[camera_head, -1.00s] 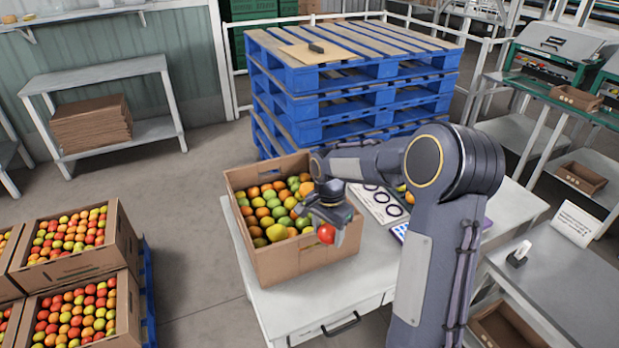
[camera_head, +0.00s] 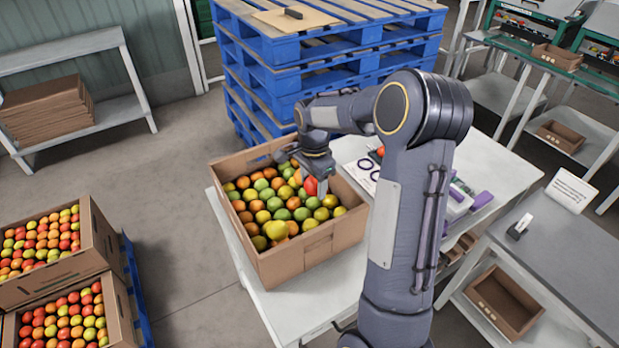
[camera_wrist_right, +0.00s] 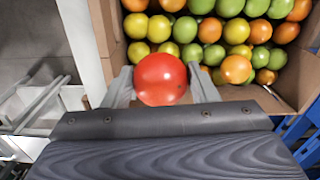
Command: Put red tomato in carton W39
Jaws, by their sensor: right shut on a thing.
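My right gripper (camera_head: 312,190) is shut on a red tomato (camera_head: 310,185). In the head view it is above the right back part of a large open carton (camera_head: 315,240) on the white table. In the right wrist view the tomato (camera_wrist_right: 160,79) sits between both fingers (camera_wrist_right: 162,88), in front of the carton wall (camera_wrist_right: 245,94). The large carton is filled with green, yellow and orange tomatoes. No W39 marking is readable on any carton. My left gripper is not in view.
Stacked blue pallets (camera_head: 330,75) stand behind the table (camera_head: 285,300). Cartons of tomatoes (camera_head: 50,245) stand at lower left. A small brown carton (camera_head: 505,300) sits on a shelf under the grey bench (camera_head: 570,260) at right. Further small cartons (camera_head: 556,58) stand on racks at the back right.

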